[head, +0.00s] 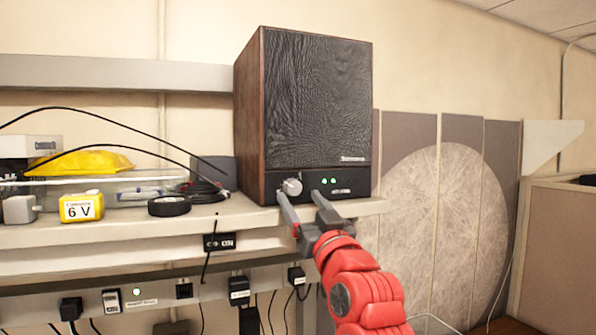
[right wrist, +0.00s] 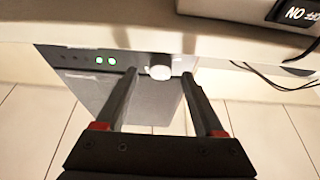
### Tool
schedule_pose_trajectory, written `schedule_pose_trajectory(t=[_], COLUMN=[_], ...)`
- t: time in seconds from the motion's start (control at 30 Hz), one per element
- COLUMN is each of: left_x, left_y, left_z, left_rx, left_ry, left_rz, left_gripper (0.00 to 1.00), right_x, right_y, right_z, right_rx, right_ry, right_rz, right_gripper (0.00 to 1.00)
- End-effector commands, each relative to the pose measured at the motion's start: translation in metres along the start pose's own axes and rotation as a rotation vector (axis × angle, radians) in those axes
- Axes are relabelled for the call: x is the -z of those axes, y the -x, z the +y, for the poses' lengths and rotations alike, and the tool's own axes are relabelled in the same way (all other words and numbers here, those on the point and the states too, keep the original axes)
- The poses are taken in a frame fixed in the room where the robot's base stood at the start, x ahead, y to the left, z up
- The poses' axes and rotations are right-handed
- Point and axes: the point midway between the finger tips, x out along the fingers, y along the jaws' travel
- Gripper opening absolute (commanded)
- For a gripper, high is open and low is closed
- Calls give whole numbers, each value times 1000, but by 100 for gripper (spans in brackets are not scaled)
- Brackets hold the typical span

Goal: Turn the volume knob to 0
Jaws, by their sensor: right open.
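The volume knob (head: 292,186) is a round silver knob on the black front strip of a wood-sided speaker (head: 318,105). My right gripper (head: 299,203) is open in front of the strip, its fingers pointing at the speaker. In the right wrist view, which looks upside down, the knob (right wrist: 158,72) shows between the two spread fingertips (right wrist: 160,76), with a gap on each side. Two green lights (right wrist: 105,61) glow beside it. The knob's pointer and any scale are too small to read. My left gripper is not in view.
The speaker stands on a shelf (head: 130,234). To its left are a yellow 6 V battery (head: 82,207), a black tape roll (head: 169,206), cables and a clear box with a yellow bag (head: 85,162). Plugs and switches hang below the shelf edge. Free room lies right of the speaker.

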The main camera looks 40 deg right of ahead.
Motion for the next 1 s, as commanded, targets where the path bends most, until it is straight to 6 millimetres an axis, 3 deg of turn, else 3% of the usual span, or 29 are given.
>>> schedule_pose_trajectory(t=[0.2,0.5,0.9,1.0], left_x=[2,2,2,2], left_y=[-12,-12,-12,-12], left_z=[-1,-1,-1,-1], left_rx=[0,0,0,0], left_ry=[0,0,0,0], left_rz=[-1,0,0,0], left_gripper=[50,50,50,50], right_x=[0,0,-1,-1], right_y=[-23,-24,-24,-24], right_z=[0,0,0,0], right_rx=[2,1,1,1], right_ry=[0,1,0,0], right_rz=[-2,2,1,1], right_gripper=[70,70,0,0])
